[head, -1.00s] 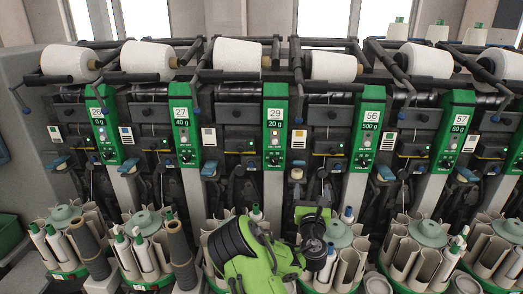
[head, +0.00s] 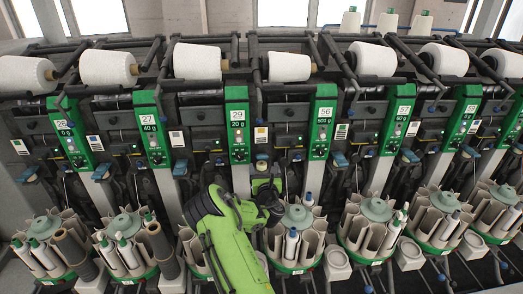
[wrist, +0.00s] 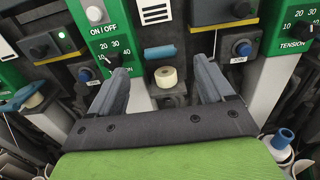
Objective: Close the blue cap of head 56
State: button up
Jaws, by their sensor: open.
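Head 56's green panel (head: 322,125) stands right of my gripper (head: 264,174) in the head view. The blue cap (head: 262,158) left of that panel is small there. In the wrist view the blue cap (wrist: 160,52) looks raised, above an uncovered cream cylinder (wrist: 166,78). My gripper (wrist: 162,74) is open and empty. Its two grey fingers point at the machine, one on each side of the cylinder in the picture. The cap lies beyond and between the fingertips. I see no contact.
Green panels flank the cap, with a blue push button (wrist: 242,48) to its right. Another blue cap (wrist: 16,98) shows at left. Bobbin carousels (head: 298,216) stand low in front, and a blue-tipped tube (wrist: 284,140) is near my gripper's lower right. White cones line the top.

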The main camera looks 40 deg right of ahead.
aim_at(262, 157)
jog(key=x, duration=0.7)
jog(key=shift+w+d, duration=0.2)
jog(key=shift+d, duration=0.05)
